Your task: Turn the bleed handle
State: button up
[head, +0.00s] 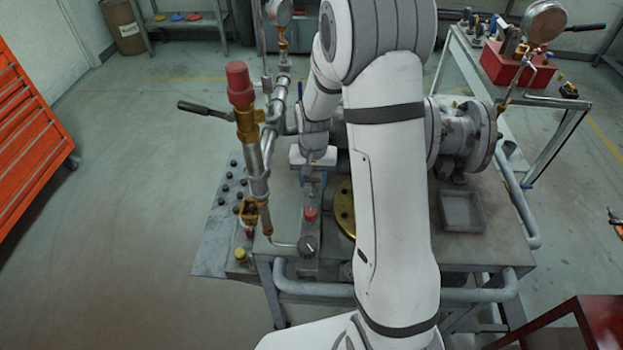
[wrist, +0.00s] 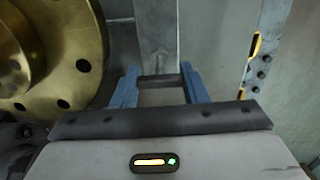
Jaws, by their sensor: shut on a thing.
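My gripper (head: 313,183) points down over the bench, left of the large white arm link. In the wrist view its two blue fingers (wrist: 159,88) stand apart with a grey bar (wrist: 160,82) between them, and they are shut on it. A grey post (wrist: 157,35) rises beyond the bar. The bar may be the bleed handle, but I cannot tell for sure. In the head view the fingertips are small and what they hold is hard to make out.
A brass flange (wrist: 70,45) is close to the left finger. A red-capped pipe (head: 240,85) and a black-gripped lever (head: 206,110) stand left of the gripper. A grey tray (head: 462,197) is on the right of the bench. Open floor (head: 130,210) lies left.

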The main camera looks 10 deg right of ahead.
jog(key=shift+n, duration=0.4)
jog(key=shift+c, duration=0.2)
jog(key=n+b, duration=0.1)
jog(key=n, duration=0.2)
jog(key=shift+f+b, duration=0.1)
jog(key=shift+b, duration=0.25)
jog(key=n+b, duration=0.1)
jog(key=n, duration=0.3)
jog(key=n+b, duration=0.1)
jog(key=n, duration=0.4)
jog(key=shift+b, duration=0.3)
jog(key=shift+n+b, duration=0.3)
jog(key=shift+n, duration=1.6)
jog(key=shift+w+r, duration=0.1)
jog(key=shift+r, duration=0.1)
jog(key=o, duration=1)
jog(key=shift+f, duration=0.1)
